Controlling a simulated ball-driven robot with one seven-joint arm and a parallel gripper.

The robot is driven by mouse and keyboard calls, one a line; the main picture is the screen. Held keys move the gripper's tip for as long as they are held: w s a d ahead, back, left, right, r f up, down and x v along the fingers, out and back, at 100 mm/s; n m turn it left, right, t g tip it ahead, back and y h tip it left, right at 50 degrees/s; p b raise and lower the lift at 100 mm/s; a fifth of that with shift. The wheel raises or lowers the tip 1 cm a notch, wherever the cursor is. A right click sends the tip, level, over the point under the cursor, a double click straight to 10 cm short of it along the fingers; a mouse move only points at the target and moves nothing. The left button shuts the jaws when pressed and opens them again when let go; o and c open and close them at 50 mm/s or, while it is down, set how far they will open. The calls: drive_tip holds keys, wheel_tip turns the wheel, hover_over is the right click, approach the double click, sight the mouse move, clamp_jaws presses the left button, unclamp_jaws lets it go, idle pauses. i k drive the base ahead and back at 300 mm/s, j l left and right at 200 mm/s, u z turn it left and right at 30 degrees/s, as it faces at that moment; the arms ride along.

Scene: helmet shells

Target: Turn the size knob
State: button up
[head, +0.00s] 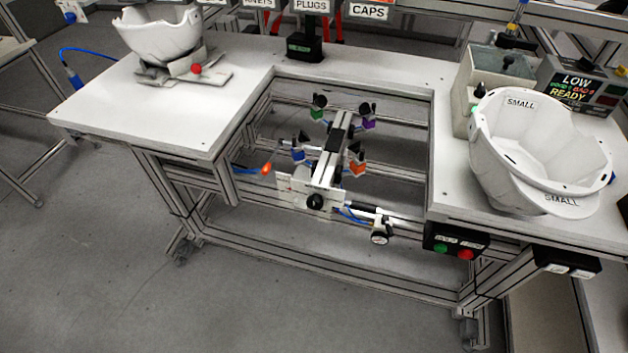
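A round black knob (315,201) sits on the front plate of the metal fixture (328,168) in the table's central opening. The fixture carries coloured clamps, among them a green one, a purple one, a blue one and an orange one. Smaller black knobs stand on the grey box (488,75) at the right. No label by any knob can be read as naming size, so I cannot tell for certain which is the size knob. My gripper is not in view.
A white helmet shell (530,150) marked SMALL stands on the right table. Behind it a display (578,84) reads LOW and READY. Another shell (160,35) rests on a stand at the left. A button box (455,243) hangs at the right front edge. Floor in front is clear.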

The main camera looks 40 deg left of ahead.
sight(315, 202)
drive_tip(key=u, duration=1)
